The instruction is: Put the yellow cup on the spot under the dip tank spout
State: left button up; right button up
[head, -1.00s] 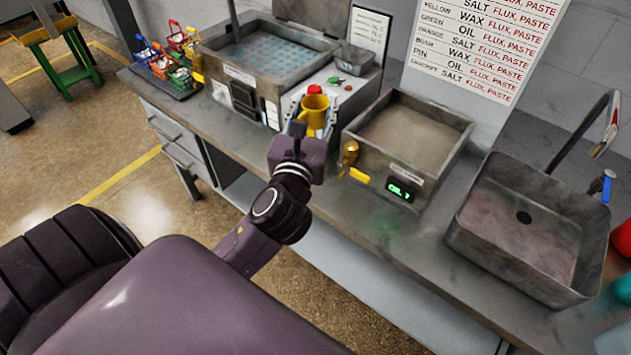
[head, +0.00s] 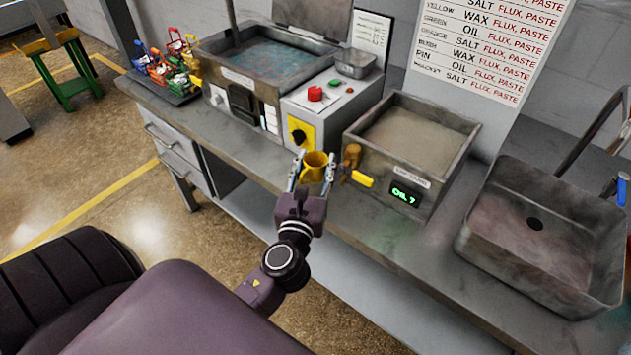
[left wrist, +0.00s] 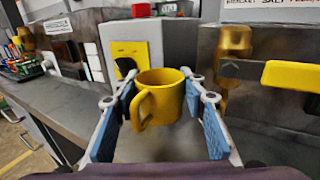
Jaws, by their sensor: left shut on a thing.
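The yellow cup (head: 315,168) is upright between the fingers of my left gripper (head: 314,160), which is shut on it. In the left wrist view the cup (left wrist: 160,98) has its handle toward the camera and sits between the blue finger pads. The dip tank (head: 408,168) is a grey box with a sandy-looking top and a green "OIL 7" display. Its brass spout (head: 350,160) with a yellow lever is just right of the cup; it also shows in the left wrist view (left wrist: 235,42). The spot under the spout is hard to make out. My right gripper is out of view.
A control box (head: 325,105) with a red button and yellow switch plate stands behind the cup. Left of it is a tank of bluish liquid (head: 262,55). A sink (head: 540,225) is at the right. Small coloured baskets (head: 170,65) sit at the far left.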

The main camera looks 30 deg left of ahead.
aim_at(315, 178)
pick_arm(q)
jog(key=shift+f+b, duration=0.65)
jog(key=shift+f, duration=1.45)
jog(key=shift+f, duration=0.2)
jog(key=o, duration=1.3)
jog(key=shift+c, duration=0.2)
